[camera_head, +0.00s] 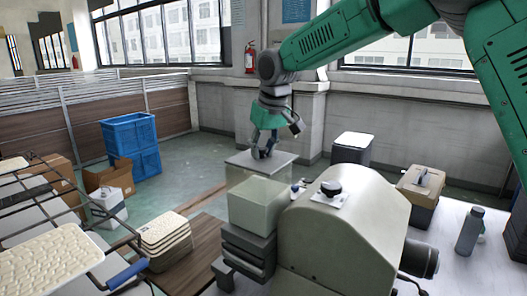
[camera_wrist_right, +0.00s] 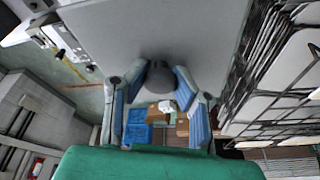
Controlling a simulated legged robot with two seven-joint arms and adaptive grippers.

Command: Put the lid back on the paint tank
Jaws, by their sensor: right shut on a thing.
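The lid (camera_head: 240,159) is a flat grey plate with a knob on top. My right gripper (camera_head: 264,153) is shut on the knob from above. In the right wrist view the lid (camera_wrist_right: 150,25) fills the upper middle, and its dark knob (camera_wrist_right: 160,80) sits between the fingers of my right gripper (camera_wrist_right: 160,92). The paint tank (camera_head: 256,208) is a pale green translucent box on the dark base of the machine. The lid is over the tank's far part and appears raised above its top; the exact gap is hard to tell. My left gripper is not in view.
The rounded beige machine body (camera_head: 345,230) stands right beside the tank. A wire rack with pale panels (camera_head: 50,262) is at the left. Blue crates (camera_head: 131,145) stand on the floor behind.

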